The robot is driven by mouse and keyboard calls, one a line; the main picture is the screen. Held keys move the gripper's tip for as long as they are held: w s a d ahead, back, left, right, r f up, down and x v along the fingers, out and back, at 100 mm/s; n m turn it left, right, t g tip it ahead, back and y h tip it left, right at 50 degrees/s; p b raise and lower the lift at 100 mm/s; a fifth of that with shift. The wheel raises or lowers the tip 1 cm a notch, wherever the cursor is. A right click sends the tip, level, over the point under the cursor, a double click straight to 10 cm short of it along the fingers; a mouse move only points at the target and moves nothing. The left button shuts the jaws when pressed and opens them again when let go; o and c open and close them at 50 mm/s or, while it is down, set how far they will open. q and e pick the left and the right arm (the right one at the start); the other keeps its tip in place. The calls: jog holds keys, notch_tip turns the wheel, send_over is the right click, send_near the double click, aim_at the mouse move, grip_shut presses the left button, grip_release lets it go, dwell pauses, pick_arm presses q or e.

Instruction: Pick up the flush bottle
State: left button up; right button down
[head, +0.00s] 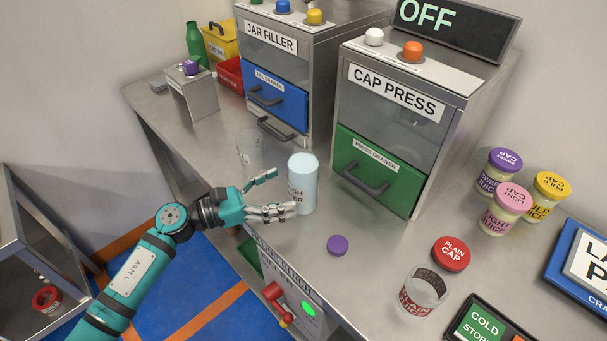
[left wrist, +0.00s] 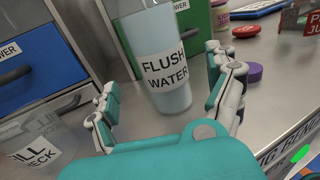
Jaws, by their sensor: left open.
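The flush bottle (head: 303,180) stands upright on the steel bench, a pale blue cylinder with a white label. In the left wrist view the bottle (left wrist: 158,55) shows its "FLUSH WATER" label, and its top is cut off by the frame. My left gripper (head: 286,190) is open at bench level on the bottle's left side. In the left wrist view the bottle stands between the spread fingers, slightly ahead of the palm; I cannot tell whether a finger touches it. My right gripper is not in view.
A clear glass (head: 250,148) stands behind my left gripper. A purple cap (head: 338,245) lies in front of the bottle. The cap press (head: 395,110) and jar filler (head: 275,65) stand behind. A red plain cap (head: 451,253), an empty jar (head: 422,292) and capped jars are to the right.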

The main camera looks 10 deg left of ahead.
aim_at(302, 182)
pick_arm(q)
jog(key=shift+w+d, duration=0.15)
jog(key=shift+d, duration=0.1)
jog(key=shift+w+d+r, duration=0.15)
jog(key=shift+d, duration=0.05)
jog(key=p+x, duration=0.2)
jog(key=x, duration=0.2)
jog(key=shift+w+d+r, duration=0.1)
jog(key=shift+w+d, duration=0.05)
jog(key=shift+d, duration=0.25)
jog(key=shift+a, duration=0.1)
jog(key=c, duration=1.5)
jog(key=shift+c, duration=0.9)
jog(key=shift+r, duration=0.1)
